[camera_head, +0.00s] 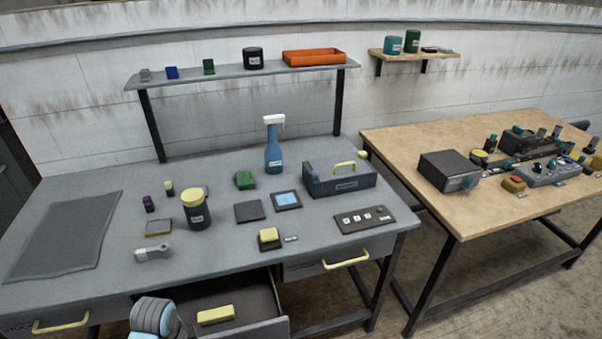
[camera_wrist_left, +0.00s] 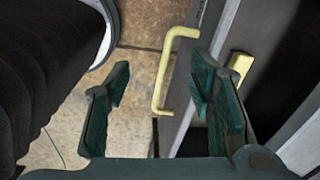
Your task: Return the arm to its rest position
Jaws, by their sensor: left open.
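My left gripper (camera_wrist_left: 161,78) is open in the left wrist view, its two dark green fingers spread apart with nothing held. A yellow drawer handle (camera_wrist_left: 163,75) shows between the fingers, apparently beyond them; I cannot tell the exact gap. In the head view, a grey-blue part of my left arm (camera_head: 155,316) shows at the bottom edge, in front of the open drawer (camera_head: 262,297); the gripper itself is out of that view. My right gripper is in neither view.
The open drawer holds a yellow block (camera_head: 215,314), also in the wrist view (camera_wrist_left: 240,66). The grey workbench (camera_head: 120,267) carries a dark canister (camera_head: 197,213), a spray bottle (camera_head: 273,150) and a toolbox (camera_head: 340,183). A wooden table (camera_head: 408,142) stands at right.

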